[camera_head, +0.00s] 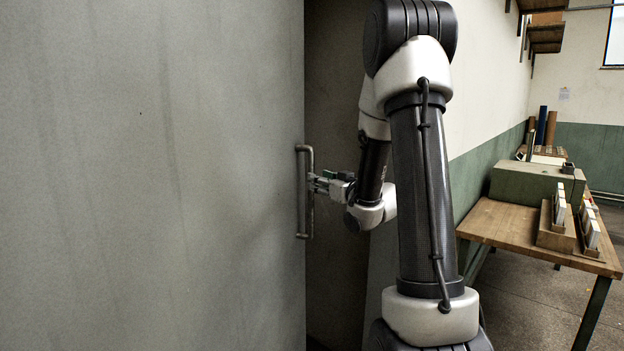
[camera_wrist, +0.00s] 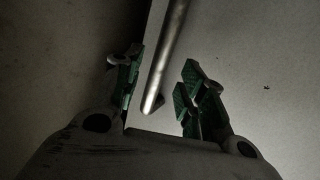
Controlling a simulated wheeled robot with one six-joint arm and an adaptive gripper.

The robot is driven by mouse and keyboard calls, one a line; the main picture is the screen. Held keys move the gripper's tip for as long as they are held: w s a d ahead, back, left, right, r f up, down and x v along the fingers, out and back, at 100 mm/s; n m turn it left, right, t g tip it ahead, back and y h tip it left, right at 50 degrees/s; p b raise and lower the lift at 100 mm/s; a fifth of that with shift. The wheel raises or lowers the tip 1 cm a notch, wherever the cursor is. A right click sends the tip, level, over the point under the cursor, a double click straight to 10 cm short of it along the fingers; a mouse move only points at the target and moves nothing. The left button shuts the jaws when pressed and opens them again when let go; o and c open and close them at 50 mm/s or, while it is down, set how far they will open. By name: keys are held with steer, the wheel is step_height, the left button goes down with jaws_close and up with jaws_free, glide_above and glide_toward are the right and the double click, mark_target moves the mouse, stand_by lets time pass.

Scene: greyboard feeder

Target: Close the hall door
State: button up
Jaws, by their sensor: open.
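The hall door (camera_head: 160,180) is a large grey panel filling the left half of the head view, its right edge beside a dark opening. A vertical metal bar handle (camera_head: 309,170) sits near that edge. My gripper (camera_head: 316,184) is at the handle, about mid-height on it. In the wrist view the handle bar (camera_wrist: 165,60) runs down between the two green-padded fingers of my gripper (camera_wrist: 160,95), which are apart. I cannot tell whether either finger touches the bar. The door's surface also shows in the wrist view (camera_wrist: 260,50).
A wooden table (camera_head: 490,222) stands at right with a green-grey box (camera_head: 535,184) and wooden racks (camera_head: 556,235) of cards or boxes. Rolled tubes (camera_head: 541,125) stand behind. Bare floor (camera_head: 530,300) shows beneath and in front of the table.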

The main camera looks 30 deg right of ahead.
steer(key=w, duration=0.5)
steer(key=shift+w+a, duration=0.15)
steer(key=shift+a, duration=0.25)
steer(key=shift+c, duration=0.2)
jaws_close()
